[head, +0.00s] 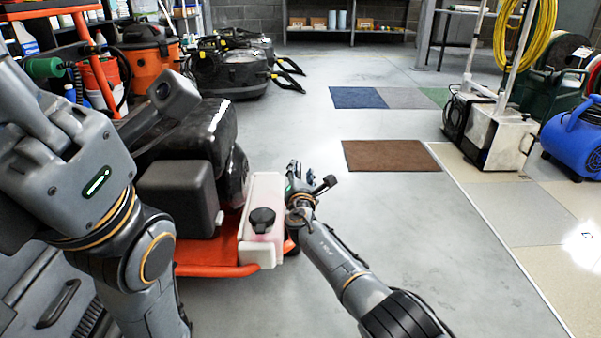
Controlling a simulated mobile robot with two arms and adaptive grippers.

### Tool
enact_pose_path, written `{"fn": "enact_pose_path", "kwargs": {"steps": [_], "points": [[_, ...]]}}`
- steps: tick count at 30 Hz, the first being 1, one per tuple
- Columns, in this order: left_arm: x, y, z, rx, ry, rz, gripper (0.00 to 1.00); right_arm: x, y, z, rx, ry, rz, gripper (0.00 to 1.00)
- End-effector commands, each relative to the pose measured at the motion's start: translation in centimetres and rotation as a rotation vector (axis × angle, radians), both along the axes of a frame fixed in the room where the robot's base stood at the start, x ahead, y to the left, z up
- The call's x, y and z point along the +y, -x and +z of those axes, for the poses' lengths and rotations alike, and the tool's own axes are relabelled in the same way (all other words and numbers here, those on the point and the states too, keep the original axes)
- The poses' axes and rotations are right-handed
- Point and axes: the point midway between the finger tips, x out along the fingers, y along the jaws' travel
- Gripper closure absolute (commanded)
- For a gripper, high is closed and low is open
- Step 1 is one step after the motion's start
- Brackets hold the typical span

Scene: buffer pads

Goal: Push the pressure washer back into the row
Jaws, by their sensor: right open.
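The pressure washer (187,180) stands low at left of centre, with a black engine, an orange frame (215,270) and a white tank (262,205) with a black cap on its right side. My right gripper (311,176) is open, just right of the tank's upper part. A finger is close to the tank's right side, but I cannot tell whether it touches. My left arm covers the washer's left part; I cannot make out its gripper's fingers.
An orange-and-black vacuum (150,62) and a black machine (232,65) stand behind the washer. An orange cart (50,10) is at far left. Floor right of the washer is clear, with a flat brown mat (390,156). A metal machine (497,135) and blue blower (577,140) stand at right.

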Motion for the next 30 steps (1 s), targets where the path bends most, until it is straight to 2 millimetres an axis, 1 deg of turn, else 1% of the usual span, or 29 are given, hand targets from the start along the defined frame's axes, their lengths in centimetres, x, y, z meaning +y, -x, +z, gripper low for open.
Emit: {"fn": "enact_pose_path", "kwargs": {"steps": [5, 8, 11, 24, 27, 30], "points": [[0.1, 0.0, 0.0, 0.001, 0.002, -0.001, 1.00, 0.1, 0.0, 0.2, 0.002, -0.002, 0.001, 0.57], [0.1, 0.0, 0.0, 0.001, 0.002, -0.001, 1.00, 0.2, 0.1, 0.9, 0.002, -0.005, 0.001, 0.57], [0.0, 0.0, 0.0, 0.000, 0.001, 0.000, 1.00, 0.1, 0.0, 2.0, 0.000, -0.006, 0.000, 0.57], [0.0, 0.0, 0.0, -0.001, 0.000, 0.000, 1.00, -0.1, 0.0, 8.6, -0.003, -0.004, -0.001, 0.57], [0.0, 0.1, 0.0, -0.001, 0.000, 0.000, 1.00, -0.2, 0.0, 9.5, -0.002, -0.002, -0.002, 0.57], [0.0, 0.1, 0.0, -0.001, 0.000, 0.000, 1.00, -0.2, 0.0, 9.9, -0.001, -0.001, -0.002, 0.57]]}}
